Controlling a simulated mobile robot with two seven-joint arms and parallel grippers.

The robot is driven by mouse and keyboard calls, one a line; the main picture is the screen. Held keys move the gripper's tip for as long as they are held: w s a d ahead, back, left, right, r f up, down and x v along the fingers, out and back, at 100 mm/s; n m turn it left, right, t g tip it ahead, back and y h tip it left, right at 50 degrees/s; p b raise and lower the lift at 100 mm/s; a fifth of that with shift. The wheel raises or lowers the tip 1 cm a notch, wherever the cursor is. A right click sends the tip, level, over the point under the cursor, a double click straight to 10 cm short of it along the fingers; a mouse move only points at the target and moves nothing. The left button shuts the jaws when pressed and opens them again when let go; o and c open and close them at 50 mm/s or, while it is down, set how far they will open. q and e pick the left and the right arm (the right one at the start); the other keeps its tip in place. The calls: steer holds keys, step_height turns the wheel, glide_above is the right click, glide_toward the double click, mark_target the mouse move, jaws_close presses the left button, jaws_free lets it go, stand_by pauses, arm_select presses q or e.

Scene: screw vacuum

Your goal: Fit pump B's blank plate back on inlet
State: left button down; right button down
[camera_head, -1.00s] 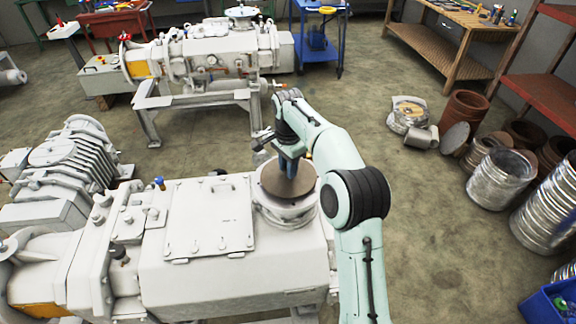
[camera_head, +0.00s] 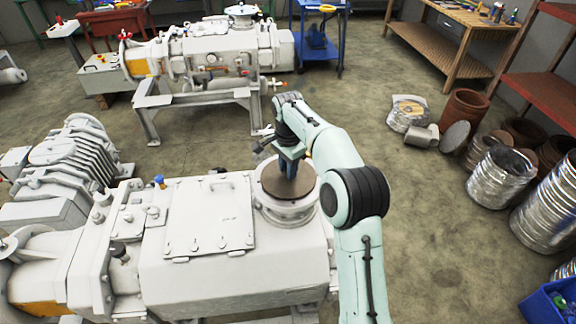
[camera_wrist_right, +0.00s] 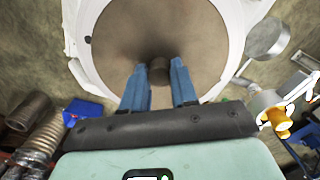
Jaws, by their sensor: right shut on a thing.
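The blank plate (camera_head: 270,182) is a round brown disc with a short central knob (camera_wrist_right: 158,70). It lies over the pale round inlet flange (camera_head: 290,215) on top of the near white pump (camera_head: 235,270). In the wrist view the plate (camera_wrist_right: 150,25) looks roughly centred, with the white flange rim (camera_wrist_right: 85,70) showing around it. I cannot tell whether a thin gap is left beneath it. My right gripper (camera_wrist_right: 159,76) points down from above, its blue fingers either side of the knob, shut on it. My left gripper is out of view.
A flat bolted cover with a handle (camera_head: 210,215) is left of the inlet. A similar pump (camera_head: 200,55) stands on a frame behind. Metal hoses and rusty pipes (camera_head: 500,165) lie on the right. Floor between is clear.

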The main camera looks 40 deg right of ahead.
steer(key=shift+f, duration=0.15)
steer(key=c, duration=0.8)
jaws_free()
step_height(320, 180, up, 7)
steer(key=shift+f+p, duration=0.2)
steer(key=shift+p, duration=0.55)
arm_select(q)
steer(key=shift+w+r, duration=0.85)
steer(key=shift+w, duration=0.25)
arm_select(e)
step_height(320, 180, up, 7)
steer(key=shift+f, duration=0.1)
